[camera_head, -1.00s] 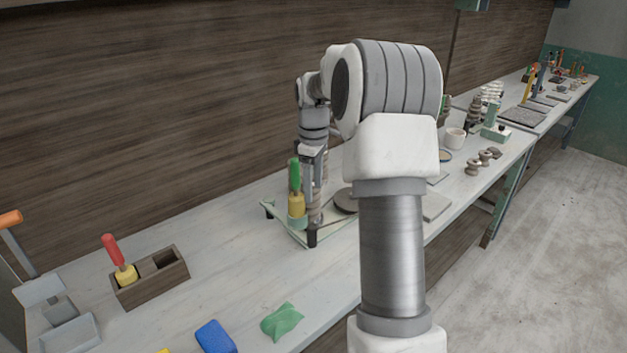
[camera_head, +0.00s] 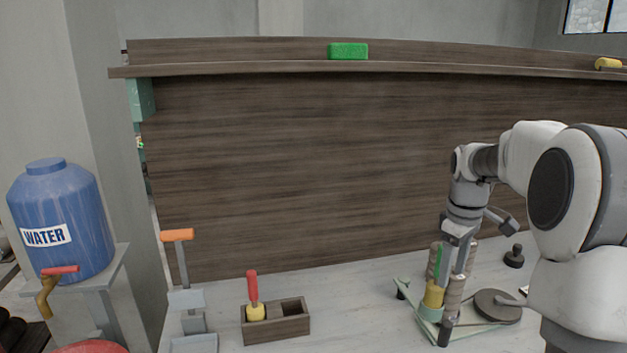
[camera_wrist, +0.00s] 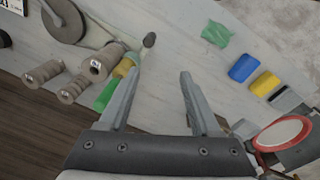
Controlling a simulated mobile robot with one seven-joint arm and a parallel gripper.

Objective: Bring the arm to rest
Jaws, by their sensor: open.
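My gripper (camera_head: 457,275) hangs pointing down over the worktable at the right of the head view, with my arm reaching in from the right edge. In the wrist view its two fingers (camera_wrist: 158,78) are apart, with only bare tabletop visible between them. A green-handled tool with a yellow part (camera_head: 433,297) stands close beside the fingers in the head view. In the wrist view it shows just outside the left finger (camera_wrist: 106,95). Whether the finger touches it, I cannot tell.
A pale green stand (camera_head: 416,318) and a grey disc (camera_head: 497,306) are near my gripper. A wooden box (camera_head: 277,326) holds a red-handled tool (camera_head: 252,287). A blue water tank (camera_head: 62,215) stands left. Several ribbed spools (camera_wrist: 78,88) show in the wrist view. The wall panel rises behind.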

